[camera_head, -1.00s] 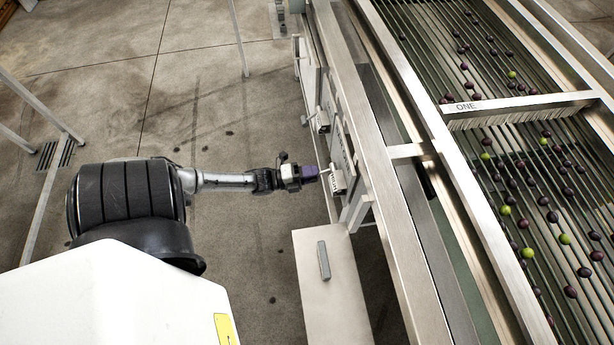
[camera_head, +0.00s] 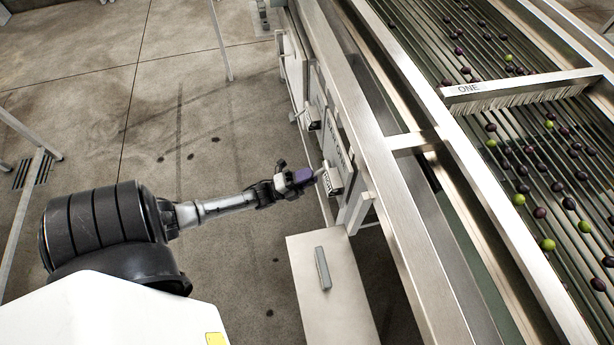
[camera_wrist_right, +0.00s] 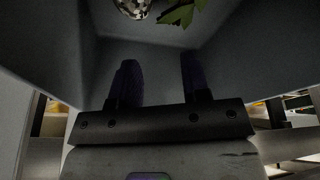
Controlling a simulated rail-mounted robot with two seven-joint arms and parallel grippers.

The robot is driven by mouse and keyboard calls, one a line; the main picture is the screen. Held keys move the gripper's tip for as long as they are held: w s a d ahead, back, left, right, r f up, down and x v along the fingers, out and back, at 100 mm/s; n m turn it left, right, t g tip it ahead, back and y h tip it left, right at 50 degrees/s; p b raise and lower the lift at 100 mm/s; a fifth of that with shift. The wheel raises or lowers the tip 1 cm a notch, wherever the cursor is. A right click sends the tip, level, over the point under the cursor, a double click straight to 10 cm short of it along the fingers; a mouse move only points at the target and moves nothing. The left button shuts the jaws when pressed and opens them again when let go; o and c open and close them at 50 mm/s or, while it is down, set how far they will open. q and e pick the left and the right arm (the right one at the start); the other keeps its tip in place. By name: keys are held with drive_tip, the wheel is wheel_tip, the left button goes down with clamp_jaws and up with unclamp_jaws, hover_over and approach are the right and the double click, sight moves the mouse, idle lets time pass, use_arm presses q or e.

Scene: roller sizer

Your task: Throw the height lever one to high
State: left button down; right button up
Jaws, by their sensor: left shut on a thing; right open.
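In the head view my left gripper (camera_head: 301,178) is at the side of the sizer frame, next to a small white labelled plate (camera_head: 332,180). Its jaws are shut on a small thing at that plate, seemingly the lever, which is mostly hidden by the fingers. A second similar labelled plate (camera_head: 313,117) sits farther along the same side. The brush bar marked ONE (camera_head: 468,88) spans the rollers. In the right wrist view my right gripper (camera_wrist_right: 160,80) shows two dark fingers set apart, with nothing between them.
Dark and green olives lie on the roller bed (camera_head: 540,150) at the right. A pale box with a grey handle (camera_head: 323,268) stands close below the left gripper. In the right wrist view, grey walls (camera_wrist_right: 60,50) surround the fingers, with a green leaf (camera_wrist_right: 180,12) beyond.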

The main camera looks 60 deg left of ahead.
use_arm(q)
drive_tip(key=shift+f, duration=0.1)
use_arm(e)
drive_tip(key=shift+d, duration=0.1)
use_arm(q)
drive_tip(key=c, duration=1.3)
unclamp_jaws()
drive_tip(key=o, duration=0.4)
use_arm(e)
drive_tip(key=shift+w, duration=0.1)
drive_tip(key=shift+f, duration=0.25)
use_arm(q)
drive_tip(key=shift+b+v, duration=0.3)
drive_tip(key=shift+v, duration=6.6)
